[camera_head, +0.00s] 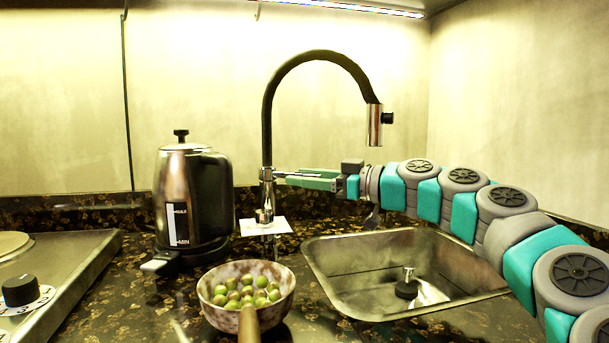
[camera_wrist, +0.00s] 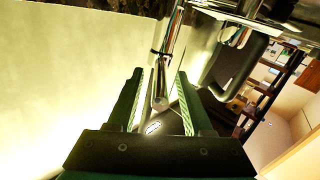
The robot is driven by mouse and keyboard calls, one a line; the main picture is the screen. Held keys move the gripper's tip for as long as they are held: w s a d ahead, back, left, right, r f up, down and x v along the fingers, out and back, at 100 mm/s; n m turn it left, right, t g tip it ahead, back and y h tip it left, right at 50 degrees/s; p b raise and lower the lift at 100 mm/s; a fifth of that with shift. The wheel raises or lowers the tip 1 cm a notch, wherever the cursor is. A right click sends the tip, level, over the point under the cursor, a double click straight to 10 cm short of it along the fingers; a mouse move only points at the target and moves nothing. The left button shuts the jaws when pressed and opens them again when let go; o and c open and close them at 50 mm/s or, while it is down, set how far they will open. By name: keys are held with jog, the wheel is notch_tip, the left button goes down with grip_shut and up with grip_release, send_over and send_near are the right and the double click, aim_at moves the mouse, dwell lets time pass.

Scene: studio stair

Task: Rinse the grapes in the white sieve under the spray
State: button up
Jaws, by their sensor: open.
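The sieve (camera_head: 214,312) is a pale, mottled round bowl with a brownish handle pointing toward me; it stands on the counter left of the sink. Green grapes (camera_head: 246,291) lie in it. The tap has a black arched hose and a chrome spray head (camera_head: 375,125) hanging above the sink's back area; no water shows. My gripper (camera_head: 280,175) reaches left to the chrome tap base (camera_head: 266,190). In the wrist view my gripper (camera_wrist: 160,73) is open, with a slim chrome part (camera_wrist: 160,92) of the tap between its fingers. Whether they touch it, I cannot tell.
A steel kettle (camera_head: 178,205) stands behind and left of the sieve. The steel sink (camera_head: 345,285) is right of the sieve, with a dark drain plug (camera_head: 407,287) in it. A hob (camera_head: 70,270) is at far left. My arm spans the sink's right side.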

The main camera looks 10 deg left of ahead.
jog(key=shift+a, duration=0.1)
jog(key=shift+c, duration=0.4)
grip_shut()
dwell(1.0)
